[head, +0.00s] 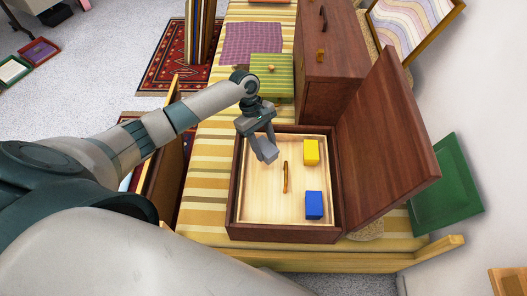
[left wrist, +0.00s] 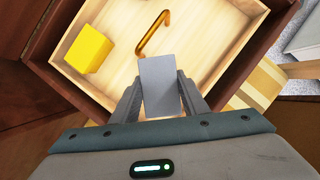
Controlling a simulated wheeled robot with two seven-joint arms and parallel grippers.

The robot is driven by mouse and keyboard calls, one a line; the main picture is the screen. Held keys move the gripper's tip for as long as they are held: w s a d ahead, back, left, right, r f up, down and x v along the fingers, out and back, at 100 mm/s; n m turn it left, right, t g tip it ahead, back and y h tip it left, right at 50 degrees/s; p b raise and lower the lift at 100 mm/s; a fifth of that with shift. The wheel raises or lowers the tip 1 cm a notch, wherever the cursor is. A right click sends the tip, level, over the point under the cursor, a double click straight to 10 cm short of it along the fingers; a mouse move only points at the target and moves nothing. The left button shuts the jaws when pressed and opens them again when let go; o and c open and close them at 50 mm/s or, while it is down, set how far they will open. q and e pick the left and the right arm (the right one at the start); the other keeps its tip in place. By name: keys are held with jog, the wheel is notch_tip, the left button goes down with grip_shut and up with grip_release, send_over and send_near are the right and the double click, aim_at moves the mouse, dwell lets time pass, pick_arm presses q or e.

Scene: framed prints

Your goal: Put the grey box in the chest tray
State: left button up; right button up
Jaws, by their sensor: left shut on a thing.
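The open wooden chest (head: 236,190) stands on the striped surface, with its lid (head: 385,140) tilted open to the right. Inside it is a pale wooden tray (head: 268,200). My left gripper (head: 264,148) is over the tray's back left part, shut on the grey box (head: 268,154). In the left wrist view the grey box (left wrist: 160,85) sits between the two fingers, in front of the tray floor (left wrist: 115,75). I cannot tell whether the box touches the tray floor. My right gripper is not in view.
The tray holds a yellow box (head: 311,152) at back right, a blue box (head: 314,205) at front right and a thin brown handle (head: 285,177) in the middle. A dark wooden cabinet (head: 325,60) stands behind the chest. A green framed panel (head: 446,188) leans at right.

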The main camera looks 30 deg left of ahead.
aim_at(261, 139)
pick_arm(q)
jog(key=shift+w+a+f, duration=0.75)
jog(key=shift+w+a, duration=0.15)
jog(key=shift+a, duration=0.05)
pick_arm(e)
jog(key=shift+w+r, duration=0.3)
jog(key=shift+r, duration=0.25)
